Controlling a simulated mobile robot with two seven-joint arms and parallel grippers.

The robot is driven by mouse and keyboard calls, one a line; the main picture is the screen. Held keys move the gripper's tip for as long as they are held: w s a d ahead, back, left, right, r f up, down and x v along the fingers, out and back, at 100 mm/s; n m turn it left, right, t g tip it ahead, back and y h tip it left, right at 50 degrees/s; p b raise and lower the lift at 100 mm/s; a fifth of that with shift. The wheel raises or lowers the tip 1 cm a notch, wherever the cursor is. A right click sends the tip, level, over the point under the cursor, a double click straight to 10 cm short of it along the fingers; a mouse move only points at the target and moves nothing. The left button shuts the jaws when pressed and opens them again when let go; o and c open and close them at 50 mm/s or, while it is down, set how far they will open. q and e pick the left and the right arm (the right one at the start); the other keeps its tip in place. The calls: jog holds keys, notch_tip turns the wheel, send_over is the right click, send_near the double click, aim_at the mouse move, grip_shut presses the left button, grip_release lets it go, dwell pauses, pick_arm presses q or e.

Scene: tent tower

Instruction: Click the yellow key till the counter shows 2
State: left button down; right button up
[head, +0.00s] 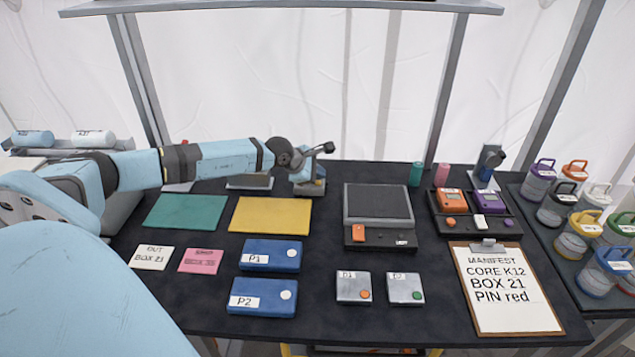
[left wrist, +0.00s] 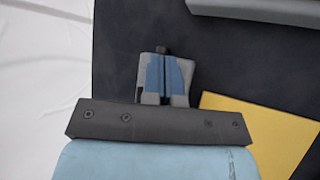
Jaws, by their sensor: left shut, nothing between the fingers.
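I cannot make out a clearly yellow key or read a counter in these views. An orange key (head: 358,231) sits on the front of a dark scale-like device (head: 379,204) in the middle of the table. Two small grey boxes stand in front of it, one with an orange button (head: 364,294) and one with a green button (head: 417,295). My left gripper (head: 309,188) points down near the table's back, left of the scale-like device and behind the yellow mat (head: 270,216). My right gripper does not show.
Blue boxes P1 (head: 271,246) and P2 (head: 263,306) lie at front left. A dark tray (head: 456,228) holds orange and purple units at right. A clipboard (head: 506,300) lies in front of it. Several lidded jars stand far right. A teal mat (head: 186,211) lies left.

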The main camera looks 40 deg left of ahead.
aim_at(318, 183)
pick_arm(q)
jog(key=shift+f+b, duration=0.45)
jog(key=shift+f, duration=0.1)
jog(key=shift+r, duration=0.15)
dwell(0.5)
jog(key=shift+r+p, duration=0.45)
jog(key=shift+r, duration=0.35)
jog(key=shift+r+p, duration=1.1)
jog(key=shift+r, duration=1.4)
dwell(0.5)
